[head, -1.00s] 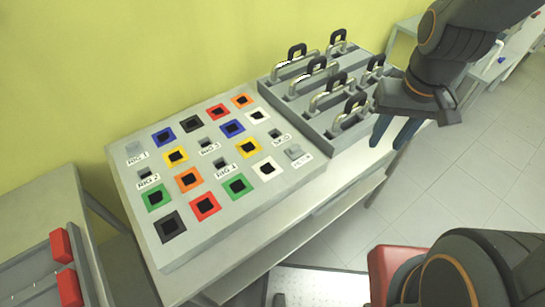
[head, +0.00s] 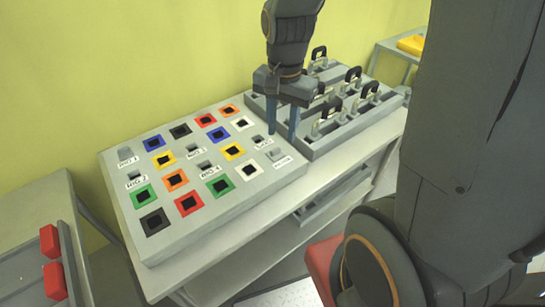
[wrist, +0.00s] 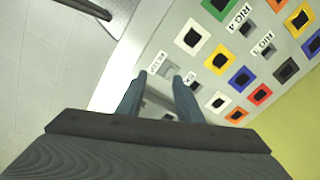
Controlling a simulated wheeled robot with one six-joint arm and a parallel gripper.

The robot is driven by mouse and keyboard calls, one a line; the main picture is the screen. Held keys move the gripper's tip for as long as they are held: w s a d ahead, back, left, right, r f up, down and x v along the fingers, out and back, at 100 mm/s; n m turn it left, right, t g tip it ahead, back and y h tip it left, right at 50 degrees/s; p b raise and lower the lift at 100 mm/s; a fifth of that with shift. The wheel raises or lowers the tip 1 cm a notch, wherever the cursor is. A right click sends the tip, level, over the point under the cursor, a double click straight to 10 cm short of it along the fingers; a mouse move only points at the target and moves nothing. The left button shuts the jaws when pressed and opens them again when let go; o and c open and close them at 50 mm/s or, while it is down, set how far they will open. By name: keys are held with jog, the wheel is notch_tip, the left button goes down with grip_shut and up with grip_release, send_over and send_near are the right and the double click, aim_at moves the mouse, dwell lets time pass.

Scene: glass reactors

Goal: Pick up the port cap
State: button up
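A sloped grey panel (head: 213,190) carries coloured square ports with dark openings and several labelled grey ports. A small grey cap-like piece (head: 277,154) sits at its right edge, above a small label. It also shows in the wrist view (wrist: 167,69), just beyond and between the fingertips. I cannot tell for certain which is the port cap. My gripper (head: 282,134) points down over the panel's right edge. Its fingers (wrist: 159,79) are apart with nothing held between them.
A grey rack (head: 335,140) of metal shackles with black handles stands right behind my gripper. The panel and rack share a grey table (head: 330,180). A tray with red blocks (head: 52,281) is at the lower left. A yellow object (head: 411,44) lies on a far table.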

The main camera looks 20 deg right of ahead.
aim_at(279, 147)
jog(key=w+m, duration=0.1)
jog(key=m, duration=0.1)
jog(key=w+f+m, duration=0.1)
jog(key=w+m, duration=0.1)
jog(key=m, duration=0.1)
jog(key=shift+w+d+f+p, duration=0.1)
jog(key=shift+f+p, duration=0.15)
jog(key=shift+f, duration=1.05)
jog(key=shift+w+d+f+p, duration=0.15)
jog(key=shift+f+p, duration=0.1)
jog(key=shift+f, duration=1)
jog(key=shift+w+d+f+p, duration=0.1)
jog(key=shift+f+p, duration=0.15)
jog(key=shift+f, duration=1.05)
grip_shut()
